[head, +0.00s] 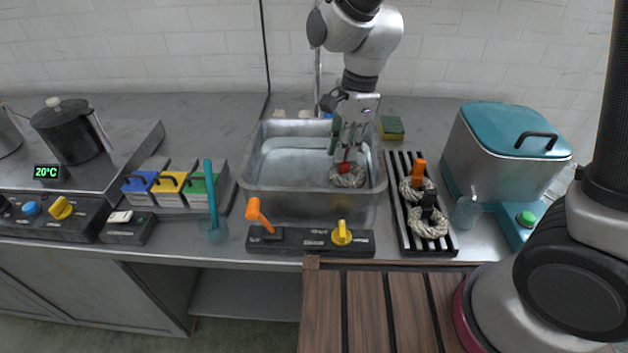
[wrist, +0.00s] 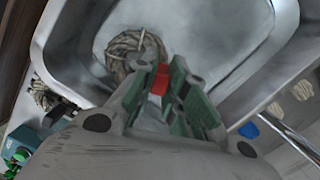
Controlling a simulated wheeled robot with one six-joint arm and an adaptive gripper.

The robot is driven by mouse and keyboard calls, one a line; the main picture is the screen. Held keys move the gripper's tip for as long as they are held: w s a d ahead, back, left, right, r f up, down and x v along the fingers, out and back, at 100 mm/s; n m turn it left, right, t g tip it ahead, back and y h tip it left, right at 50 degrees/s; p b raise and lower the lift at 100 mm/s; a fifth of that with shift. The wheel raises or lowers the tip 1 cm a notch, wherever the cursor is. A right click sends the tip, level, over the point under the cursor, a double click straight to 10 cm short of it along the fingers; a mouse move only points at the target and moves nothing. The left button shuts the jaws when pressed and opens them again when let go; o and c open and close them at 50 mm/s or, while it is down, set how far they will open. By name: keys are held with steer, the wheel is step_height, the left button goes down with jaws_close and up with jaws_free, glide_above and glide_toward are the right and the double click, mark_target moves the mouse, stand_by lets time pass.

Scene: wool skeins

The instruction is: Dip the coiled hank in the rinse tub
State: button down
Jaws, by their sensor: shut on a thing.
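The coiled hank (head: 346,177) is a pale grey-beige ring of twisted wool with a red tag or handle (head: 346,167). My gripper (head: 347,158) is shut on the red handle, and the hank hangs below the fingertips. In the wrist view the red piece (wrist: 160,80) sits between the green fingers, with the hank (wrist: 134,52) beyond it. The rinse tub (head: 256,172) is a steel basin with pale water in it. The hank is over or inside its right part; I cannot tell whether it touches the water.
Two more hanks, with an orange handle (head: 419,168) and a black handle (head: 428,202), lie on a slatted rack right of the tub. A teal-lidded machine (head: 515,135) stands further right. A faucet (head: 318,80) rises behind. A control panel (head: 310,242) lies in front.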

steer(key=shift+r, duration=4.45)
step_height(320, 180, up, 3)
